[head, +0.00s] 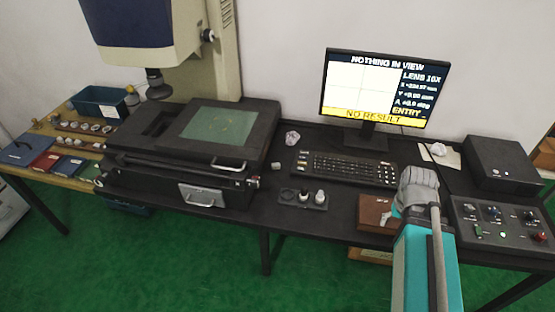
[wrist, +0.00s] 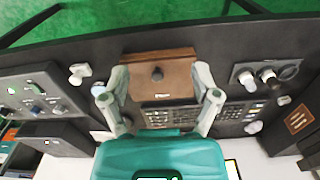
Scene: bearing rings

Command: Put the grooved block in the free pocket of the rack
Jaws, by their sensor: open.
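A small pale block (head: 276,166) lies on the dark table, left of the small dark rack (head: 303,206); it is probably the grooved block, but no groove can be made out. It also shows in the wrist view (wrist: 283,100). The rack holds two pale-topped pieces in its middle and right pockets; its left pocket looks empty. In the wrist view the rack (wrist: 277,83) is at the right. My gripper (wrist: 160,72) is open and empty above a brown box, well right of block and rack in the head view (head: 412,190).
The brown box (head: 372,212) is under my gripper. The control panel (head: 500,222) is to the right, the keyboard (head: 350,168) behind. A pale object (wrist: 80,72) lies between box and panel. The measuring machine's stage (head: 190,140) stands left; crumpled paper (head: 292,138) lies behind the block.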

